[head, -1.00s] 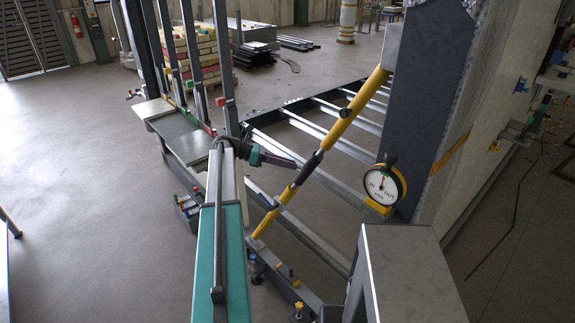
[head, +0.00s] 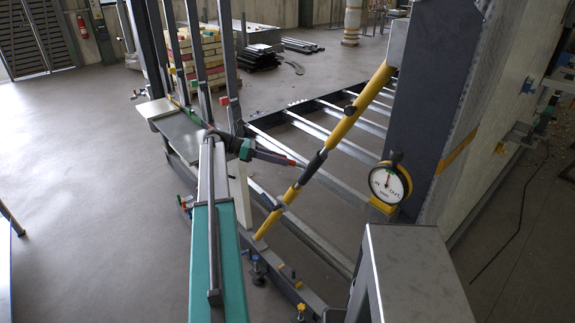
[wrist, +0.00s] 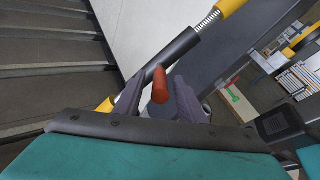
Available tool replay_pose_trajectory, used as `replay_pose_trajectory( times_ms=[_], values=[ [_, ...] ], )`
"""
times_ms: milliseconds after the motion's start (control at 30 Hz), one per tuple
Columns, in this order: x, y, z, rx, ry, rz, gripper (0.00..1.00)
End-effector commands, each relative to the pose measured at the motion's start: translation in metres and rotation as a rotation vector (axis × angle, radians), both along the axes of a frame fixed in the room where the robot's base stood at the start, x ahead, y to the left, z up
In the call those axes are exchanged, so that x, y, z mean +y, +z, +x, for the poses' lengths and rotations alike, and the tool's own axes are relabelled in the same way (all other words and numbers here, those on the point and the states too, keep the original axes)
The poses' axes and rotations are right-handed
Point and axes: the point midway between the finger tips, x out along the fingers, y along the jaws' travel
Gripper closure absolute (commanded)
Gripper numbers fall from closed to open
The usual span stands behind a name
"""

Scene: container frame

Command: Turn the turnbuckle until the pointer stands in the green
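The turnbuckle is a slanted yellow brace with a dark sleeve (head: 312,167) at its middle. The sleeve also crosses the upper middle of the wrist view (wrist: 175,55), with a threaded rod beyond it. An orange-red handle (wrist: 160,86) stands in front of the sleeve in the wrist view. My gripper (wrist: 158,90) is open, its two fingers on either side of the handle with visible gaps. In the head view my gripper (head: 290,161) lies just left of the sleeve. The round white gauge (head: 388,183), marked IN and OUT, is right of the brace; its pointer is roughly upright, but its exact reading is too small to tell.
A dark upright panel (head: 432,110) stands behind the gauge. A grey box-like cabinet (head: 415,270) is at the front right. Metal rungs (head: 345,148) lie behind the brace. Open floor (head: 80,180) spreads to the left.

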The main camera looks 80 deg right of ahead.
Motion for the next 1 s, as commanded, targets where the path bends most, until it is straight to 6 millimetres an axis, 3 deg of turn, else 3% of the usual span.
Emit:
replay_pose_trajectory(
  times_ms=[300, 500, 1000],
  values=[
    [0.002, 0.016, 0.050, 0.000, 0.000, 0.000, 0.64],
    [0.005, 0.025, 0.072, -0.001, -0.002, 0.000, 0.64],
    [0.007, 0.031, 0.083, 0.000, -0.002, 0.001, 0.64]
  ],
)
